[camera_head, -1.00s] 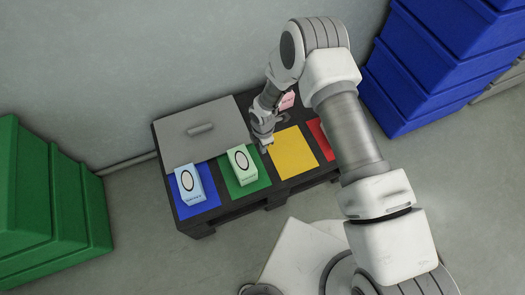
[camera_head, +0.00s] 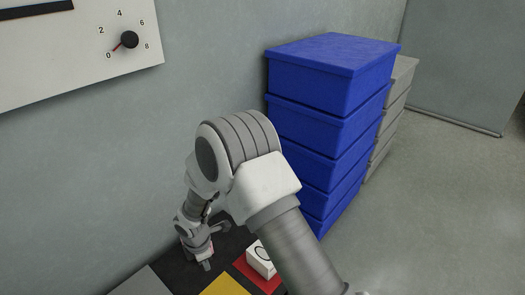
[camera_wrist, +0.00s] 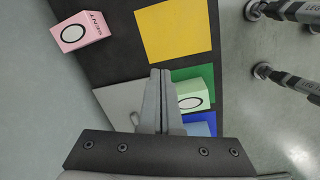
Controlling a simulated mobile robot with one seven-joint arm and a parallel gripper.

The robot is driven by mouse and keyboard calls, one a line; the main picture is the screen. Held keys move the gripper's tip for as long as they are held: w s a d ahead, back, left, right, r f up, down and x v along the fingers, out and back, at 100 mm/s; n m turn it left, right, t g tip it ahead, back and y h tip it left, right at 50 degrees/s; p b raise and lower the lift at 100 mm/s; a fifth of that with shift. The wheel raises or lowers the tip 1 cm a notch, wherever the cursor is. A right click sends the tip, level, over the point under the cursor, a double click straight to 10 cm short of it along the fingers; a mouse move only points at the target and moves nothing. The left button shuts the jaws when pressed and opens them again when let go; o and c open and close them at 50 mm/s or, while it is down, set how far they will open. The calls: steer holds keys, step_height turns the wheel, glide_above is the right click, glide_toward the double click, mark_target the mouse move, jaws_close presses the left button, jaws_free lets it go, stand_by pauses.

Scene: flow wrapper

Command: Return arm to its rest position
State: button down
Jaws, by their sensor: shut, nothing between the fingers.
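My gripper (camera_head: 207,265) hangs over the dark tabletop (camera_head: 180,276), behind the yellow square (camera_head: 224,286) in the head view. Its fingers are together with nothing between them, as the wrist view shows (camera_wrist: 160,73). In the wrist view a pink box (camera_wrist: 81,33) stands at the upper left, apart from the fingers. The yellow square (camera_wrist: 174,30) there is bare. A pale green box (camera_wrist: 191,98) on the green square (camera_wrist: 190,76) shows just right of the fingers. My arm reaches in from the lower right of the head view.
A white box (camera_head: 259,262) sits on the red square (camera_head: 265,279), partly behind my arm. Stacked blue crates (camera_head: 325,120) stand right of my arm, with grey crates (camera_head: 395,110) behind. A panel with a dial (camera_head: 128,40) is on the wall. Open floor lies at right.

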steer(key=w+d+r+m+t, duration=0.1)
steer(key=d+r+m, duration=0.4)
steer(key=r, duration=0.4)
steer(key=d+r+m, duration=0.2)
steer(key=d+r, duration=0.4)
steer(key=r, duration=0.2)
steer(key=w+d+r+m+t, duration=0.1)
steer(key=d+r+m, duration=0.4)
steer(key=r, duration=0.4)
steer(key=s+d+r+m+t, duration=0.1)
steer(key=s+d+r+m, duration=0.55)
steer(key=s, duration=0.25)
steer(key=s+d+r+m+t, duration=0.1)
steer(key=s+d+r+m, duration=0.45)
steer(key=s+d, duration=0.35)
step_height(320, 180, up, 22)
steer(key=s+p, duration=0.1)
steer(key=p, duration=2)
steer(key=shift+a+p, duration=0.25)
steer(key=shift+p, duration=0.05)
